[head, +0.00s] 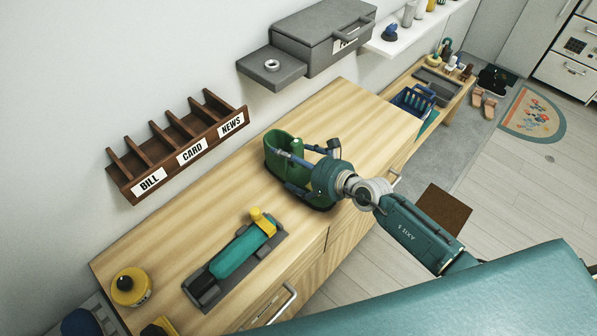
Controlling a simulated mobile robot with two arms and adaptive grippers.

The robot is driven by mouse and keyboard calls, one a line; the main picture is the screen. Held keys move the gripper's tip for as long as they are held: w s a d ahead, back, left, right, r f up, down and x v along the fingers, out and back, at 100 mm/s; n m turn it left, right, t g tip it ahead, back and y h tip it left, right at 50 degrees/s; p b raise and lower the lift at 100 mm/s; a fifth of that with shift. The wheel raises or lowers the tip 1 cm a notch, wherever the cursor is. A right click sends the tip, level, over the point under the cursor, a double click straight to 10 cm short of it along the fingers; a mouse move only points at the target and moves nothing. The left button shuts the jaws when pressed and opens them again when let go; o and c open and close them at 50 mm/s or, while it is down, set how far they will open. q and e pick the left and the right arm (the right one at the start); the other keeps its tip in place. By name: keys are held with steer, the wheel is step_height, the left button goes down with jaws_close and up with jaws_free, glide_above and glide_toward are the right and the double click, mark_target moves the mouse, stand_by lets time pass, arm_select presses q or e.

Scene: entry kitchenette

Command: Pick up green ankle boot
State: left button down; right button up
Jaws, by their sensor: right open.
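A green ankle boot (279,142) stands upright on the wooden cabinet top, with its opening facing up. My right gripper (288,170) is at the boot, its arm coming in from the lower right. Its jaws are open, with one finger across the upper part of the boot and the other lower along its near side. The gripper hides part of the boot, and I cannot tell whether the fingers touch it. My left gripper is not in view.
A grey tray with a teal and yellow tool (235,258) lies nearer on the cabinet (185,230). A yellow round container (130,287) stands at the left end. A wall rack (178,146) and a grey box (322,38) are behind.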

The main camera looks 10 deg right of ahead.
steer(key=x, duration=0.4)
steer(key=shift+w+a, duration=0.15)
steer(key=shift+w, duration=0.1)
steer(key=shift+s, duration=0.15)
steer(key=c, duration=1.4)
steer(key=shift+r, duration=0.1)
steer(key=shift+c, duration=0.3)
steer(key=shift+r, duration=0.1)
